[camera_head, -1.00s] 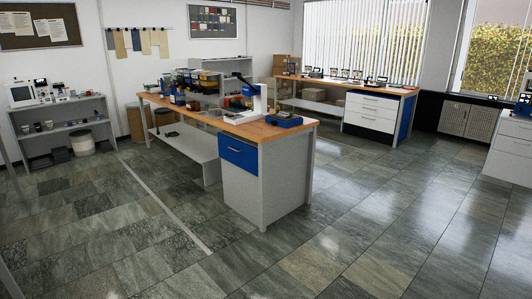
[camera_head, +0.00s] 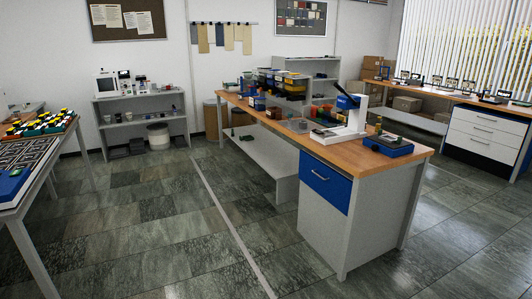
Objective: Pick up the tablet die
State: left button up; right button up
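I cannot make out the tablet die for certain at this distance. Any die among these small items is too small to tell. Neither of my grippers shows in the head view.
A table with racks of small parts (camera_head: 30,150) stands at the left. A grey shelf (camera_head: 140,118) is by the back wall. Another bench (camera_head: 485,125) stands at the right by the window. The tiled floor (camera_head: 150,220) between the left table and the middle bench is clear.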

aim_at(303, 124)
jog(key=i, duration=2.65)
jog(key=i+z, duration=0.1)
jog(key=i, duration=0.5)
jog(key=i+j, duration=0.1)
jog(key=i, duration=0.55)
jog(key=i+j+z, duration=0.15)
jog(key=i, duration=0.45)
jog(key=i+j, duration=0.1)
jog(key=i, duration=0.55)
jog(key=i+j+z, duration=0.1)
jog(key=i+z, duration=0.15)
jog(key=i, duration=0.15)
